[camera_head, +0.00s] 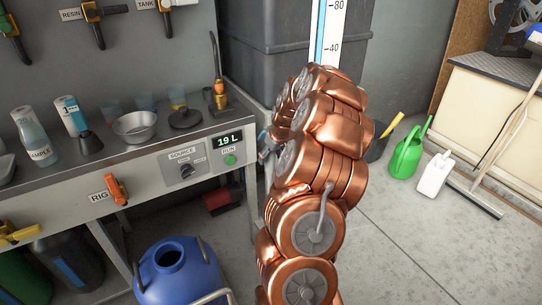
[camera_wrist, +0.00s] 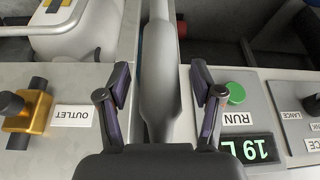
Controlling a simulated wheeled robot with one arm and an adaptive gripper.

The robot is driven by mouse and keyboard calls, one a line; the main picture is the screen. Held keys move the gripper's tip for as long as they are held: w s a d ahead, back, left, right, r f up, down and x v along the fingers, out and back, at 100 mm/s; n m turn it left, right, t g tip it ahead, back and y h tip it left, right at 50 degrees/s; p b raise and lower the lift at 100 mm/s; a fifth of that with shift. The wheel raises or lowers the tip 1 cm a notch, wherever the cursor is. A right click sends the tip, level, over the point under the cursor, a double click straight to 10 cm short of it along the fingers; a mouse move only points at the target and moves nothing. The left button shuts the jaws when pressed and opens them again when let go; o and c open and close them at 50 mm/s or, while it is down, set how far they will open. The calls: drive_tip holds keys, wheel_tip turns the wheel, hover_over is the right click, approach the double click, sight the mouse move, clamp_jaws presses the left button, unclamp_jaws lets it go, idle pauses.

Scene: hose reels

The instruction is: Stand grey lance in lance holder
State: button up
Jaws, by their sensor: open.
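In the wrist view my gripper (camera_wrist: 161,84) is open, with one dark finger on each side of a long grey shape. This shape looks like the grey lance (camera_wrist: 160,75); it runs from the top edge down between the fingers, and its lower end is hidden by the gripper body. I cannot tell whether the fingers touch it. In the head view my copper arm hides most of the gripper and lance. A black block with an orange and black piece and a thin upright rod (camera_head: 218,95) stands at the bench's back right; I cannot tell whether it is the lance holder.
The bench front carries a source knob (camera_head: 186,171), a green run button (camera_head: 230,160) and a 19 L display (camera_head: 228,139). An outlet valve (camera_wrist: 27,110) lies beside the gripper. Bowl (camera_head: 135,126) and bottles stand on the bench. A blue tank (camera_head: 178,270) is on the floor below.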

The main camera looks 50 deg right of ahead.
drive_tip(key=d+v, duration=0.1)
drive_tip(key=v, duration=1.1)
drive_tip(key=shift+a, duration=0.4)
drive_tip(key=shift+a, duration=0.1)
